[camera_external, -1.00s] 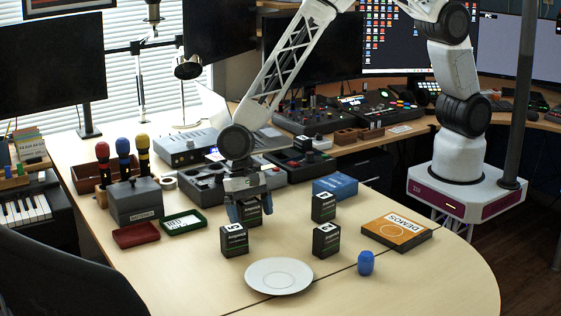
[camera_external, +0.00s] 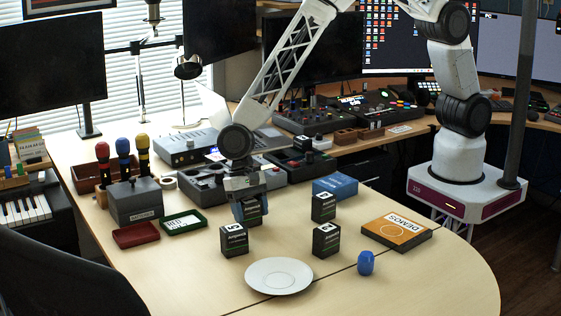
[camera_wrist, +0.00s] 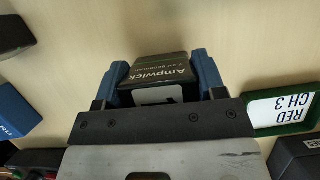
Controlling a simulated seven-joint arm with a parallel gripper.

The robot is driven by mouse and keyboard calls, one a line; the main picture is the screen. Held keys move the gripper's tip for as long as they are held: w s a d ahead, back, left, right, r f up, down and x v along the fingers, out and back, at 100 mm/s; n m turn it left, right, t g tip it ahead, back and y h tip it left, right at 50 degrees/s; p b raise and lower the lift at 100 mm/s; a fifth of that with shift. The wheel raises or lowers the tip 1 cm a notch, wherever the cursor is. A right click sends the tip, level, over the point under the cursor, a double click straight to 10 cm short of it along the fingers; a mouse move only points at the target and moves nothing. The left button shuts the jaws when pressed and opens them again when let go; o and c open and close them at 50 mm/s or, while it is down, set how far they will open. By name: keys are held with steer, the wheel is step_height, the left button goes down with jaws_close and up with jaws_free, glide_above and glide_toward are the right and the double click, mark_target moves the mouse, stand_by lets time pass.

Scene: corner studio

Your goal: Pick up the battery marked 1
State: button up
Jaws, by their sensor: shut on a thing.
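My gripper (camera_external: 251,212) points down over the table, its blue fingers shut on a dark battery (camera_external: 254,220). In the wrist view the battery (camera_wrist: 158,75) sits between both fingers (camera_wrist: 157,80), with "Ampwick" on its side. Its white label is partly hidden by the gripper body, so only part of a dark mark shows. In the external view the battery looks upright at table level; I cannot tell whether it is clear of the table. Three similar batteries stand nearby: one in front (camera_external: 234,239), one to the right (camera_external: 323,206) and one front right (camera_external: 326,239).
A white plate (camera_external: 279,276) lies in front, with a blue object (camera_external: 366,262) to its right. An orange "DEMOS" box (camera_external: 397,233) and a blue box (camera_external: 335,186) are to the right. Red (camera_external: 136,235) and green (camera_external: 183,222) trays lie left. Bare table separates these things.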

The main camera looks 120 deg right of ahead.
mark_target(253, 201)
steer(key=shift+r, duration=0.55)
steer(key=shift+s+r, duration=0.15)
steer(key=shift+r, duration=0.45)
steer(key=shift+s+r, duration=0.15)
steer(key=shift+r, duration=0.45)
steer(key=s, duration=0.5)
steer(key=s+r, duration=0.1)
steer(key=s, duration=0.9)
steer(key=shift+s+a+r, duration=0.15)
steer(key=shift+s+a, duration=0.05)
